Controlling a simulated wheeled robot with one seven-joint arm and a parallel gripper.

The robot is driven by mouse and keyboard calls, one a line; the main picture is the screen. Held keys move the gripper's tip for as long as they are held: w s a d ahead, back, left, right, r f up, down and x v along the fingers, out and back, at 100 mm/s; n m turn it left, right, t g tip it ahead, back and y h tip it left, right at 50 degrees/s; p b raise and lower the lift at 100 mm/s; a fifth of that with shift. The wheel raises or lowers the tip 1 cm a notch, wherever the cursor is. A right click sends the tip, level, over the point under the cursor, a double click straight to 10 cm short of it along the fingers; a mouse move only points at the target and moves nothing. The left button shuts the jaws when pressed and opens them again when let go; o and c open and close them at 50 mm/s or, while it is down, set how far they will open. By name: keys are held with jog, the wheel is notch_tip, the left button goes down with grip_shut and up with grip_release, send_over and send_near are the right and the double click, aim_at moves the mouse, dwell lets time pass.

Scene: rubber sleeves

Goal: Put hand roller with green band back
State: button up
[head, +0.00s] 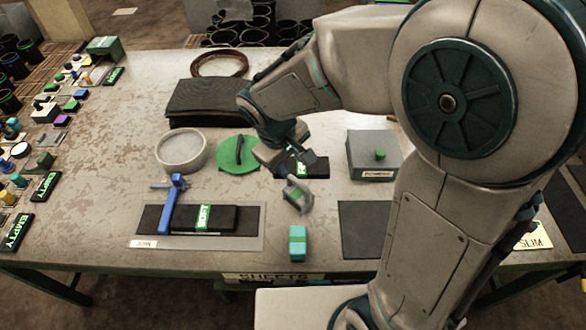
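What looks like the hand roller with the green band (297,196) is a small grey tool with a green patch. It is tilted, near the middle of the table, in front of a black block with a green label (318,167). My gripper (291,165) points down just behind and above the roller, overlapping that black block in the picture. The fingers are small and partly lost against the dark block. I cannot tell whether they touch the roller's handle or whether they are open or shut.
A green disc with a dark handle (231,162) and a pale round dish (181,152) lie left. A blue clamp (172,205) stands over a labelled black strip. A teal block (297,243) stands in front, a grey box (373,157) right.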

jog(key=s+d+r+m+y, duration=0.1)
jog(key=s+d+r+m, duration=0.3)
jog(key=d, duration=0.3)
jog(key=s+d+r+m+t+y, duration=0.1)
jog(key=s+d+r+m, duration=0.3)
jog(key=s+d, duration=0.3)
jog(key=shift+m, duration=0.3)
dwell(0.7)
